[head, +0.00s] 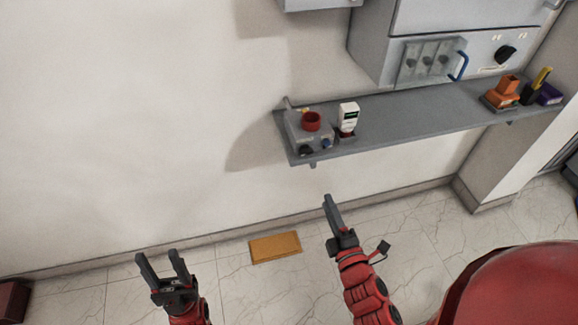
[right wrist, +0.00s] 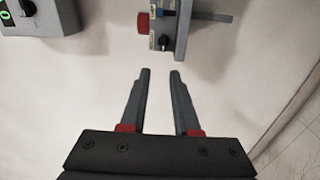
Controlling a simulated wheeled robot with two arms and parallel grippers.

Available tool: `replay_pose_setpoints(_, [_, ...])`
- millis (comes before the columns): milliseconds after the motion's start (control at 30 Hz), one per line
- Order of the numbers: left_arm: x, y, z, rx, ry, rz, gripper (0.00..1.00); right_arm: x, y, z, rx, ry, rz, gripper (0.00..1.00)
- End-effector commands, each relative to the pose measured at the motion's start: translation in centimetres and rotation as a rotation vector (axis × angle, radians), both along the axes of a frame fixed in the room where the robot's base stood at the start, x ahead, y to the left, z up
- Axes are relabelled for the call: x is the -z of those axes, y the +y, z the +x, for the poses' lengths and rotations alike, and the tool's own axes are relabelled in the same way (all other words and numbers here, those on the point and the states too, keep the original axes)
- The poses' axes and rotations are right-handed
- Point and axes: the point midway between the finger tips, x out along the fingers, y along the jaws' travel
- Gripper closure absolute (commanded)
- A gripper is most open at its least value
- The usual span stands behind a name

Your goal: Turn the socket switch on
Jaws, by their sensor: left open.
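A small grey control box (head: 308,130) with a red round button (head: 311,121), a black knob (head: 306,150) and a blue knob (head: 326,144) sits at the left end of the shelf. In the right wrist view the box (right wrist: 181,28) shows at the top, beyond my fingertips. I cannot tell which control is the socket switch. My right gripper (head: 328,198) is below and in front of the shelf; in the right wrist view (right wrist: 161,71) its fingers are apart with nothing between them. My left gripper (head: 157,255) is open and empty, low at the left.
The grey shelf (head: 420,108) carries a white device (head: 348,117) beside the box and orange items (head: 503,92) at the right. A grey cabinet (head: 440,60) with a black knob (head: 505,53) hangs above. An orange-brown slab (head: 275,247) lies on the floor. The left wall is clear.

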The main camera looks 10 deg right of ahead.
Motion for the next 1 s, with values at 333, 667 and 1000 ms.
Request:
replay_pose_setpoints(333, [-0.4, 0.0, 0.0, 0.000, 0.000, 0.000, 0.47, 0.2, -0.2, 3.6, 0.018, 0.020, -0.033, 0.70])
replay_pose_setpoints(667, [-2.1, 0.0, 0.0, 0.000, 0.000, 0.000, 0.47, 0.0, 0.0, 10.9, 0.019, 0.019, -0.031, 0.70])
replay_pose_setpoints(1000, [-3.4, 0.0, 0.0, 0.000, 0.000, 0.000, 0.47, 0.2, 0.2, 16.3, 0.020, 0.021, -0.031, 0.70])
